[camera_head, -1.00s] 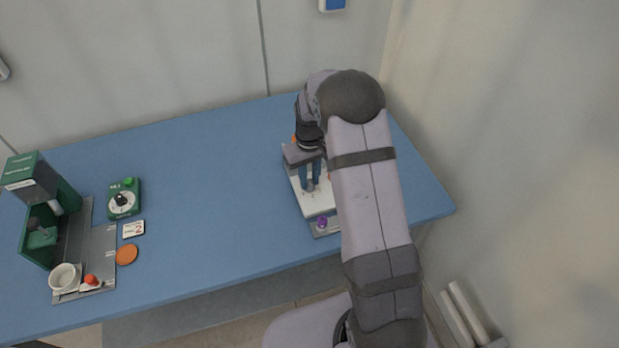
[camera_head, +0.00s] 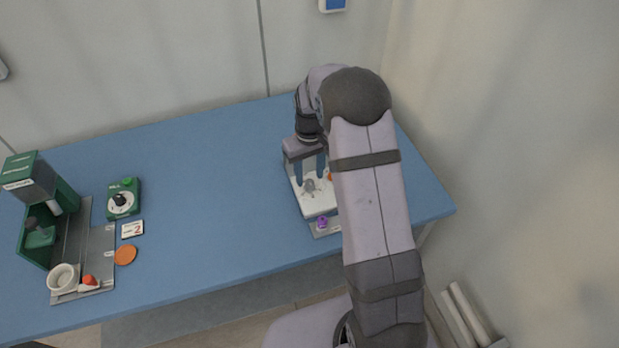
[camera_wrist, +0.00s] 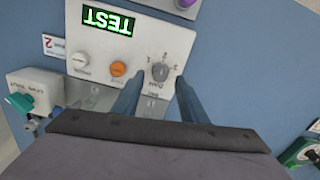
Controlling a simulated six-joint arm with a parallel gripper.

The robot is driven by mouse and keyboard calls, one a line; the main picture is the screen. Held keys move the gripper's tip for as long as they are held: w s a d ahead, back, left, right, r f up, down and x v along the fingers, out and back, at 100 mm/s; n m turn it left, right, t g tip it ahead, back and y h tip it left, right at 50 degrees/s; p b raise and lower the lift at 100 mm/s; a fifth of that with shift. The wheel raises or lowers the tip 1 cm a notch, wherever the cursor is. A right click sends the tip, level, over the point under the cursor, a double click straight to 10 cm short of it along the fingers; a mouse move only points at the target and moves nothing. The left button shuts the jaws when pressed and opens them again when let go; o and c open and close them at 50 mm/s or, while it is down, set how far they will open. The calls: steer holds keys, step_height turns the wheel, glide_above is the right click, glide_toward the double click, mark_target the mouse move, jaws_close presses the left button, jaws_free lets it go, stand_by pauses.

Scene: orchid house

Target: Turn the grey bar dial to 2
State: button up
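The grey bar dial (camera_wrist: 160,72) sits on a white panel (camera_wrist: 95,42), seen upside down in the wrist view. Small marks surround the dial, too small to read surely, and I cannot tell which one the bar points at. In the head view the dial (camera_head: 309,186) shows just below the fingers. My gripper (camera_wrist: 161,80) is open, its two blue fingers apart on either side of the dial with nothing between them. In the head view the gripper (camera_head: 310,182) hangs over the panel, with its fingertips apparently clear of the dial.
The panel also has an orange knob (camera_wrist: 118,68), a pale knob (camera_wrist: 80,61) and a green TEST display (camera_wrist: 108,21). A purple knob (camera_head: 322,222) is at its front. A green dial box (camera_head: 124,199) and green machine (camera_head: 38,205) stand left. The middle table is clear.

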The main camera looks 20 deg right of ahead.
mark_target(310, 185)
steer(key=shift+r+b, duration=0.65)
steer(key=shift+r, duration=2)
steer(key=shift+s+a+r, duration=0.15)
steer(key=shift+s+r, duration=0.05)
steer(key=shift+s, duration=0.25)
steer(key=s+a, duration=0.2)
steer(key=s, duration=1)
steer(key=s+a+m, duration=0.1)
steer(key=s+a, duration=0.1)
steer(key=s, duration=0.9)
steer(key=shift+s+a+r, duration=0.25)
steer(key=shift+s+r, duration=0.1)
steer(key=shift+r, duration=0.05)
